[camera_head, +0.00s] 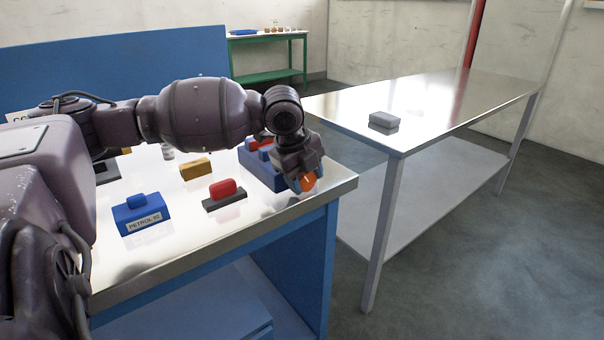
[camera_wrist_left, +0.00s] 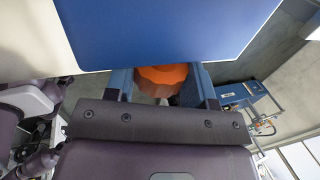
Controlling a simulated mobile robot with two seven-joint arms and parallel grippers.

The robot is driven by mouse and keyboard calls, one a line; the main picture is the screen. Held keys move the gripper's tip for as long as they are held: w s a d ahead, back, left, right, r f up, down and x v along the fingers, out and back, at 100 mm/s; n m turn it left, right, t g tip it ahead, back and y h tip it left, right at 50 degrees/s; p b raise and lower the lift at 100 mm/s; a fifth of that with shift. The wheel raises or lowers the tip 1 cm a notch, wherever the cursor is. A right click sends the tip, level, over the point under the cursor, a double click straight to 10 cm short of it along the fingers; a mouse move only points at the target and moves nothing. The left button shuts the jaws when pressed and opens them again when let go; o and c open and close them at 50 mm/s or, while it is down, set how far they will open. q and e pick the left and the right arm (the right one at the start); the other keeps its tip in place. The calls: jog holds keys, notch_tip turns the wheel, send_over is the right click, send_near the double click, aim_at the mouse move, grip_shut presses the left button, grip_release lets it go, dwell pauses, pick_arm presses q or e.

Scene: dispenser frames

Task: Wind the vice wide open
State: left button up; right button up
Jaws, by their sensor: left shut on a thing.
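The vice (camera_head: 262,170) is a blue block near the right end of the metal-topped bench, partly hidden behind my left wrist. Red and blue parts show on top of it; its jaw gap is not clear. An orange knob (camera_head: 309,183) sits at its right side, by the bench edge. My left gripper (camera_head: 303,173) is at the knob and shut on it. In the left wrist view, the orange knob (camera_wrist_left: 163,78) lies between the two blue fingers of my left gripper (camera_wrist_left: 163,88). My right gripper is not in view.
On the bench stand a blue block labelled PETROL-95 (camera_head: 137,213), a red piece on a dark base (camera_head: 224,191) and a yellow block (camera_head: 195,168). A metal table (camera_head: 450,105) with a grey box (camera_head: 384,122) stands to the right, across a floor gap.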

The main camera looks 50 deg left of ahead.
pick_arm(q)
jog(key=o, duration=0.9)
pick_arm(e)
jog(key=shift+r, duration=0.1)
pick_arm(q)
jog(key=shift+r, duration=0.2)
jog(key=p+v, duration=0.1)
jog(key=v, duration=0.3)
jog(key=shift+r+p, duration=0.1)
jog(key=shift+p, duration=0.3)
jog(key=p+v, duration=0.2)
jog(key=v, duration=0.4)
jog(key=shift+s+r, duration=0.1)
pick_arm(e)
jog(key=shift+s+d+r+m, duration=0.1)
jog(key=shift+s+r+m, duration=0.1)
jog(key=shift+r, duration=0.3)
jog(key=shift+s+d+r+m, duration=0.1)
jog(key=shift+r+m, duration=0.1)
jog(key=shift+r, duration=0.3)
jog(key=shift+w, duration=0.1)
